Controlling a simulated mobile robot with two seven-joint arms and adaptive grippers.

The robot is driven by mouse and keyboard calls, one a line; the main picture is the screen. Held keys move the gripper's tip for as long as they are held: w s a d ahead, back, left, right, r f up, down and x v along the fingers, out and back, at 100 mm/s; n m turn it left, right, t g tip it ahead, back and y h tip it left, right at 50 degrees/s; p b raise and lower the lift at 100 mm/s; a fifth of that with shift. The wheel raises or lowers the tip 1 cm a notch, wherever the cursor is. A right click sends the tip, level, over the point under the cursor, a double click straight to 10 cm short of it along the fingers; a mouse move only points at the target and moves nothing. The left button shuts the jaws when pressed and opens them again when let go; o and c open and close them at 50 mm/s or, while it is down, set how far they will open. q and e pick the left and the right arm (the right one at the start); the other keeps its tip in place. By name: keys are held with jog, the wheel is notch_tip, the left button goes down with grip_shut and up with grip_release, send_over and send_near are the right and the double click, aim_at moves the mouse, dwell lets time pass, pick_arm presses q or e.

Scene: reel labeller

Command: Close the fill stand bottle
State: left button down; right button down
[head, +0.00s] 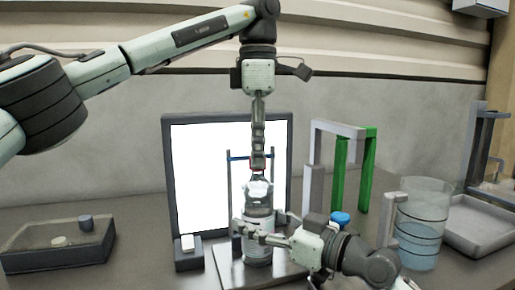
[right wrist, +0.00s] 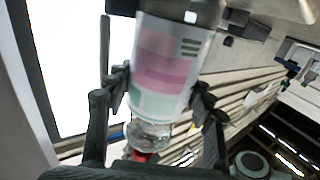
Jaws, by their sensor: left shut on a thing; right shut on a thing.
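The clear bottle (head: 258,213) with a pale label stands upright on the fill stand (head: 228,266), in front of the white panel. In the right wrist view the bottle (right wrist: 168,65) shows a pink and green label, its neck pointing down the picture. My right gripper (head: 262,232) is shut around the bottle's body, a finger on each side. My left gripper (head: 258,160) points straight down above the neck, shut on a small red cap (head: 258,171), mostly hidden by the fingers. The cap is at the bottle mouth; I cannot tell whether it is seated. Red also shows in the right wrist view (right wrist: 141,156).
A bright white panel (head: 205,180) stands behind the bottle. Green and grey frames (head: 368,170), a blue-topped item (head: 340,218) and a clear beaker (head: 421,225) stand to the right, with a grey tray (head: 478,228) beyond. A dark box (head: 58,246) lies at left.

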pick_arm(q)
jog(key=shift+m, duration=0.9)
jog(key=c, duration=1.3)
grip_release()
jog(key=shift+o, duration=0.2)
jog(key=shift+r, duration=2.25)
jog(key=shift+c, duration=0.4)
